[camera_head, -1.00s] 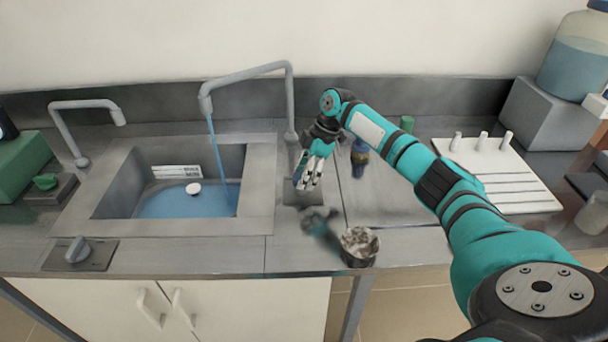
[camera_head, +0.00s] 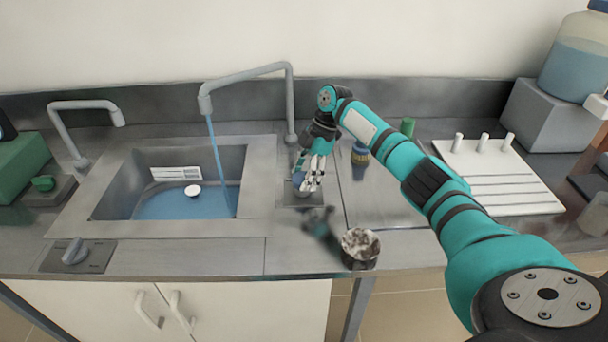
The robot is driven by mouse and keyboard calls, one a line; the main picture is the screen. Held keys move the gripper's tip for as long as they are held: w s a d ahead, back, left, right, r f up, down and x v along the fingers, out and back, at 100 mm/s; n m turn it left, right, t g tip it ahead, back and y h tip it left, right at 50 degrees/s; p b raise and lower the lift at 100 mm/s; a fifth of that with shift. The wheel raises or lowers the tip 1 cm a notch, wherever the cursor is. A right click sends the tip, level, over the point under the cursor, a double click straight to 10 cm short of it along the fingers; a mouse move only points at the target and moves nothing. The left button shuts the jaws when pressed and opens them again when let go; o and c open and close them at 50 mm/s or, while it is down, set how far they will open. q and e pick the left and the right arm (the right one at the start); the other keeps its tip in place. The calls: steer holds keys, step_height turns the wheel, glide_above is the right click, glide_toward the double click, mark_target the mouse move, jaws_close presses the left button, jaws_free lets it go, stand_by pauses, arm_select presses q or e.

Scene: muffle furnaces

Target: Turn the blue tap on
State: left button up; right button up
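The tall grey tap (camera_head: 290,100) stands at the right of the sink, and a blue stream of water (camera_head: 216,160) runs from its spout into the basin. A blue knob (camera_head: 299,181) on a grey plate (camera_head: 291,200) sits on the counter below that tap, partly hidden by my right gripper (camera_head: 310,186). The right gripper points down with its fingers at the knob; whether they grip it is too small to tell. My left gripper is not in view.
A second tap (camera_head: 85,105), a green knob (camera_head: 43,183) and a grey knob (camera_head: 75,251) are at left. A dark cup (camera_head: 360,249) stands near the front edge. A white rack (camera_head: 500,180) is at right.

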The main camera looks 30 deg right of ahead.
steer(key=o, duration=0.3)
steer(key=shift+o, duration=0.2)
steer(key=v, duration=1.2)
